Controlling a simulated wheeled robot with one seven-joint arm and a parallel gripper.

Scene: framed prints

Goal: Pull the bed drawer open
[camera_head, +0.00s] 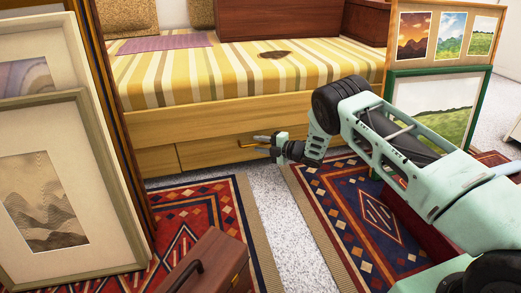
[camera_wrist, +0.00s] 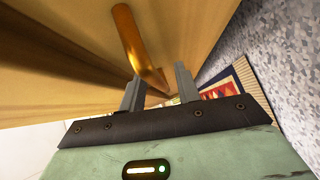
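The bed (camera_head: 165,126) has a wooden base and a striped yellow mattress. The wooden drawer front (camera_head: 208,152) is low in its side and looks about flush with the base. A brass handle (camera_head: 261,137) shows at the drawer, partly hidden by my gripper (camera_head: 262,145). In the wrist view the curved brass handle (camera_wrist: 128,38) runs down to between the two grey fingertips of my gripper (camera_wrist: 159,73). The fingers are apart, with visible space beside the handle; no firm hold shows. The wooden panel (camera_wrist: 55,45) fills the left of that view.
Patterned rugs (camera_head: 205,215) (camera_head: 335,200) lie before the bed, with pale speckled floor (camera_head: 290,235) between them. Framed prints (camera_head: 50,190) stand at left, and more (camera_head: 440,105) stand at right beyond my arm. A brown case (camera_head: 210,265) sits at the front.

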